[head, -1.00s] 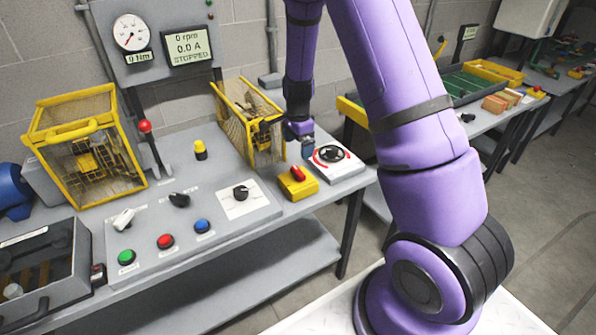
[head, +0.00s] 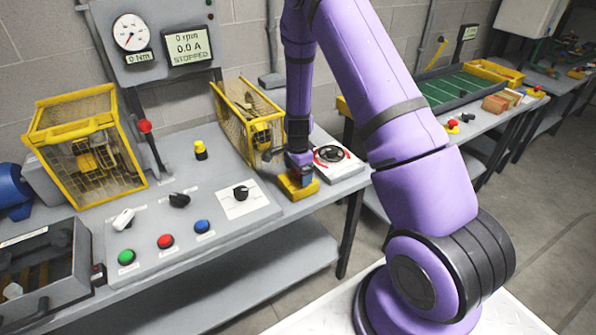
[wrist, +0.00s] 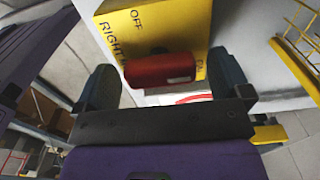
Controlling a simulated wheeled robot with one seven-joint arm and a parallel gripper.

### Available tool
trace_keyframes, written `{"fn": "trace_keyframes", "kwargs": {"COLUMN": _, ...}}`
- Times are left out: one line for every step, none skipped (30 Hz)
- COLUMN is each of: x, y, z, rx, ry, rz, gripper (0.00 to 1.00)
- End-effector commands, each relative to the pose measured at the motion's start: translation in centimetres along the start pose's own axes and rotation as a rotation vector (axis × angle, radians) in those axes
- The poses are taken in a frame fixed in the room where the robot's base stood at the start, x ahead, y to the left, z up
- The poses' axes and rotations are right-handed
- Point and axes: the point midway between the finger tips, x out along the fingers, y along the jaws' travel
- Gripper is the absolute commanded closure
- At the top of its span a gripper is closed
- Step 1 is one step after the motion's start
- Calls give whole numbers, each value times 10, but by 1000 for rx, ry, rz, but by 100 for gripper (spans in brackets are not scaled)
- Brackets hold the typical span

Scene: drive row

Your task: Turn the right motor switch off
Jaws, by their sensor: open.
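The right motor switch is a yellow box (head: 299,188) at the right end of the near bench, just left of the white dial plate. The wrist view shows its yellow face (wrist: 150,22) with the words RIGHT and OFF, other lettering partly hidden. Its red handle (wrist: 160,70) lies crosswise between my fingers. In the head view my gripper (head: 299,172) is right over the box and hides the handle. In the wrist view my gripper (wrist: 163,82) is open, one finger on each side of the handle with gaps visible. Contact cannot be told.
A white plate with a round black dial (head: 331,154) is close on the right. A yellow mesh cage (head: 247,118) stands close behind to the left. A panel with a black knob (head: 240,192) and several buttons is on the left. The meter display reads STOPPED (head: 188,47).

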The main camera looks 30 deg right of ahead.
Motion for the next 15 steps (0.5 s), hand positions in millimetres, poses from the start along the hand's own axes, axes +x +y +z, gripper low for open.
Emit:
{"fn": "trace_keyframes", "kwargs": {"x": 0, "y": 0, "z": 0, "rx": 0, "ry": 0, "rz": 0, "gripper": 4}}
{"fn": "trace_keyframes", "kwargs": {"x": 0, "y": 0, "z": 0, "rx": 0, "ry": 0, "rz": 0, "gripper": 4}}
{"fn": "trace_keyframes", "kwargs": {"x": 0, "y": 0, "z": 0, "rx": 0, "ry": 0, "rz": 0, "gripper": 4}}
{"fn": "trace_keyframes", "kwargs": {"x": 0, "y": 0, "z": 0, "rx": 0, "ry": 0, "rz": 0, "gripper": 4}}
{"fn": "trace_keyframes", "kwargs": {"x": 0, "y": 0, "z": 0, "rx": 0, "ry": 0, "rz": 0, "gripper": 4}}
{"fn": "trace_keyframes", "kwargs": {"x": 0, "y": 0, "z": 0, "rx": 0, "ry": 0, "rz": 0, "gripper": 13}}
{"fn": "trace_keyframes", "kwargs": {"x": 0, "y": 0, "z": 0, "rx": 0, "ry": 0, "rz": 0, "gripper": 20}}
{"fn": "trace_keyframes", "kwargs": {"x": 0, "y": 0, "z": 0, "rx": 0, "ry": 0, "rz": 0, "gripper": 27}}
{"fn": "trace_keyframes", "kwargs": {"x": 0, "y": 0, "z": 0, "rx": 0, "ry": 0, "rz": 0, "gripper": 36}}
{"fn": "trace_keyframes", "kwargs": {"x": 0, "y": 0, "z": 0, "rx": 0, "ry": 0, "rz": 0, "gripper": 43}}
{"fn": "trace_keyframes", "kwargs": {"x": 0, "y": 0, "z": 0, "rx": 0, "ry": 0, "rz": 0, "gripper": 50}}
{"fn": "trace_keyframes", "kwargs": {"x": 0, "y": 0, "z": 0, "rx": 0, "ry": 0, "rz": 0, "gripper": 54}}
{"fn": "trace_keyframes", "kwargs": {"x": 0, "y": 0, "z": 0, "rx": 0, "ry": 0, "rz": 0, "gripper": 54}}
{"fn": "trace_keyframes", "kwargs": {"x": 0, "y": 0, "z": 0, "rx": -1, "ry": 0, "rz": 0, "gripper": 54}}
{"fn": "trace_keyframes", "kwargs": {"x": 0, "y": 0, "z": 0, "rx": -1, "ry": 0, "rz": 0, "gripper": 54}}
